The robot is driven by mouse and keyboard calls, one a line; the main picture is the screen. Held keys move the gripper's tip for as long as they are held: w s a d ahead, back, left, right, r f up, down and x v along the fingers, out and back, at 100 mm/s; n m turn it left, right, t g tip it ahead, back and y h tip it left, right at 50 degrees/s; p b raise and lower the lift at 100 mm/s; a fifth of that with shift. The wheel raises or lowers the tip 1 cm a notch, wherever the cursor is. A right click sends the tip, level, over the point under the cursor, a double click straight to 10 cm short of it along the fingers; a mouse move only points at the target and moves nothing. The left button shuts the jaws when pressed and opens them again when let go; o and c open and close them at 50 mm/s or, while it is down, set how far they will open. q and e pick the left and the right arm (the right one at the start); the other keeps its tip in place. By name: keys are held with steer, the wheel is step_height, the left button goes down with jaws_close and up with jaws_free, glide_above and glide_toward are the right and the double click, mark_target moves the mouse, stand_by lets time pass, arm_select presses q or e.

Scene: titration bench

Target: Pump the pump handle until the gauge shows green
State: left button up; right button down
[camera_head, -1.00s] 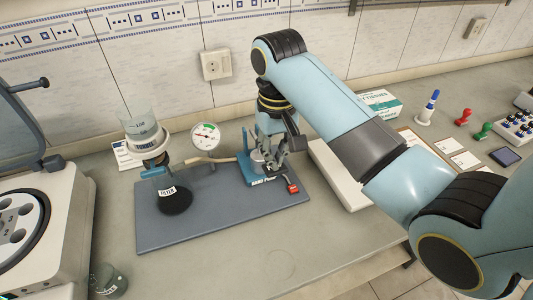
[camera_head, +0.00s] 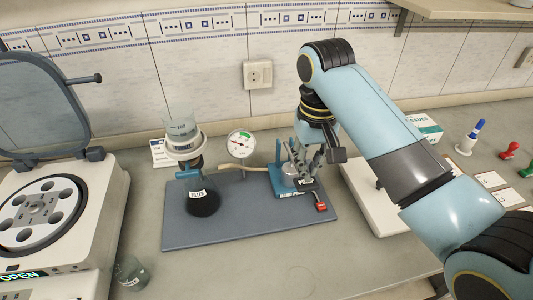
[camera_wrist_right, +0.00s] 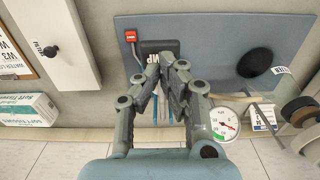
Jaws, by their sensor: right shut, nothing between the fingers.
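The hand pump (camera_head: 284,194) is a blue unit on the right part of a blue-grey mat, with a grey cylinder. Its black handle plate with white lettering (camera_wrist_right: 153,47) shows just past my fingertips in the wrist view. My right gripper (camera_head: 304,170) is over the pump, shut and empty, its fingers down by the handle; whether they touch it I cannot tell. The round white gauge (camera_head: 241,143) stands behind the mat, left of the pump. It has a green sector; it also shows in the wrist view (camera_wrist_right: 223,123). I cannot read its needle surely. My left gripper is not in view.
A red tab (camera_head: 321,206) sits at the pump's right front. A dark filter flask (camera_head: 203,201) with a funnel (camera_head: 182,130) stands on the mat (camera_head: 240,225). A centrifuge (camera_head: 95,205) is at left, a small beaker (camera_head: 131,273) at front left.

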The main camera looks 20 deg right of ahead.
stand_by(0.4)
step_height(320, 180, down, 5)
steer(key=shift+r+p, duration=0.2)
steer(key=shift+p, duration=0.15)
steer(key=shift+r+b, duration=0.2)
steer(key=shift+b, duration=0.1)
steer(key=shift+r, duration=2.05)
steer(key=shift+f, duration=0.1)
